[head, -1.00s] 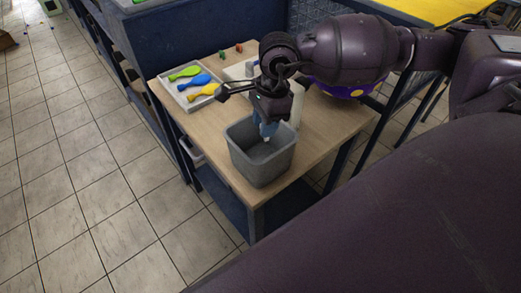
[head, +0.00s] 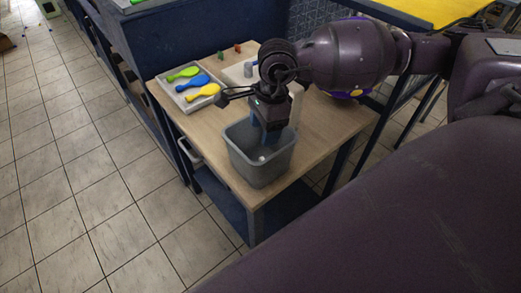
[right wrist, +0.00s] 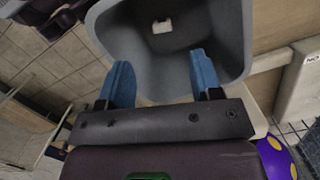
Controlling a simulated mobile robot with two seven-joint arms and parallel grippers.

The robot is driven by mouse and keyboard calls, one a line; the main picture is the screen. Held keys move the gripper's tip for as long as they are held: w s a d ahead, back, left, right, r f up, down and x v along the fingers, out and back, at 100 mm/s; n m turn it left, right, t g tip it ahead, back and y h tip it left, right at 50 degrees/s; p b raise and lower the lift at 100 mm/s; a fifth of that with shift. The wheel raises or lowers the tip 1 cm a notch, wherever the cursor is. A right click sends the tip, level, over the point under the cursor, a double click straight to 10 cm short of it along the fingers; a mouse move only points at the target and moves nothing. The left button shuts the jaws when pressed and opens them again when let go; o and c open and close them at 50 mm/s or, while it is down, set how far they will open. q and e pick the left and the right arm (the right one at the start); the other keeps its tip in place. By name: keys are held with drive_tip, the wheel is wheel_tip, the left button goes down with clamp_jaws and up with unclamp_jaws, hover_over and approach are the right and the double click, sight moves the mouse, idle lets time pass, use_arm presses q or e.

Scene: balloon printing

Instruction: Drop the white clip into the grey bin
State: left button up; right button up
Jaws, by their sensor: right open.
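The white clip (right wrist: 162,26) is inside the grey bin (right wrist: 115,30), apart from the fingers; I cannot tell whether it is resting or still falling. In the head view, a small white spot of the clip (head: 262,158) shows in the grey bin (head: 258,176), below my right gripper (head: 266,140). My right gripper's blue fingers are spread and empty over the bin's mouth in the right wrist view (right wrist: 161,78). My left gripper is not in view.
The bin stands on the front part of a wooden table (head: 325,125). A tray (head: 172,90) with green, blue and yellow balloon-shaped pieces lies at the table's left. Small red and green items (head: 237,47) sit at the back.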

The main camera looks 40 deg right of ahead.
wheel_tip(320, 180, up, 11)
drive_tip(key=d, duration=0.1)
drive_tip(key=shift+s+d+f, duration=0.15)
drive_tip(key=shift+d+f, duration=0.05)
drive_tip(key=shift+d, duration=0.1)
idle(0.5)
